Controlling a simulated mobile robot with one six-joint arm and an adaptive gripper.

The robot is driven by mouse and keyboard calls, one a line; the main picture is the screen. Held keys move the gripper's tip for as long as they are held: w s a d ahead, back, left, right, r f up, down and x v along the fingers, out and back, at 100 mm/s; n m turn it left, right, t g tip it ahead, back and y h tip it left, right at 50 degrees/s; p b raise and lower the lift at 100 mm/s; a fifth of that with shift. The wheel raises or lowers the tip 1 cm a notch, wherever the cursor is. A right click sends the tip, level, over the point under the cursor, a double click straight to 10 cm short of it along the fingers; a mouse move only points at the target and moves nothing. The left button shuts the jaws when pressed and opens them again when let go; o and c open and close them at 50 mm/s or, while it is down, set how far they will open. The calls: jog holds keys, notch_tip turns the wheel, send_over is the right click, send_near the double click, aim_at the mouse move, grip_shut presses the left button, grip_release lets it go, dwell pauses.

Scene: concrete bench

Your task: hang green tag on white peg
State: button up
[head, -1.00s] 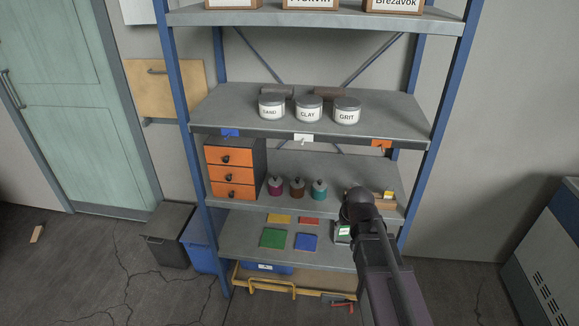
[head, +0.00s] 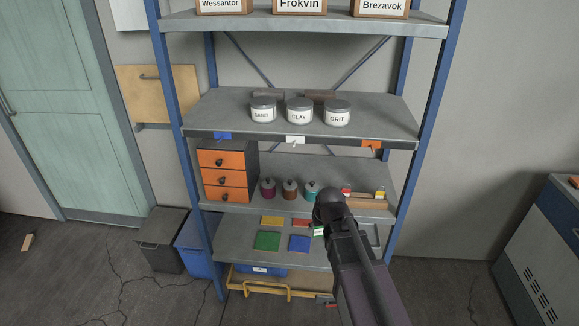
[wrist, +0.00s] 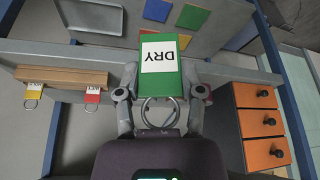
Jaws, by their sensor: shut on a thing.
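My gripper (wrist: 160,88) is shut on the green tag (wrist: 184,85), which has a white label reading "DRY" and a metal ring on the gripper's side. In the head view a small part of the green tag (head: 319,233) shows beside my arm, in front of the lower shelves; the fingers are hidden there. The white peg (head: 295,141) is on the front edge of the shelf with the jars, between a blue peg (head: 222,136) and an orange peg (head: 371,146). The gripper is below the white peg and to its right, well apart from it.
A red tag (wrist: 92,96) and a yellow tag (wrist: 34,92) are at a wooden strip (wrist: 62,76). An orange-drawer cabinet (head: 225,174) and several small bottles stand on the shelf below the pegs. Coloured squares and a grey tray (wrist: 92,17) lie lower.

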jog(key=w+a+r+p, duration=0.2)
jog(key=a+r+p, duration=0.2)
jog(key=r+p, duration=0.5)
jog(key=w+a+r+p, duration=0.2)
jog(key=a+r+p, duration=0.3)
jog(key=r+p, duration=0.5)
jog(key=shift+w+r, duration=0.2)
jog(key=shift+r, duration=0.05)
jog(key=shift+w, duration=0.3)
jog(key=w+f+b, duration=0.1)
jog(key=w, duration=0.8)
jog(key=shift+f, duration=0.2)
dwell(1.1)
jog(key=shift+w+d+f, duration=0.1)
jog(key=shift+w, duration=0.05)
dwell(0.6)
jog(key=o, duration=0.9)
jog(key=shift+c, duration=0.2)
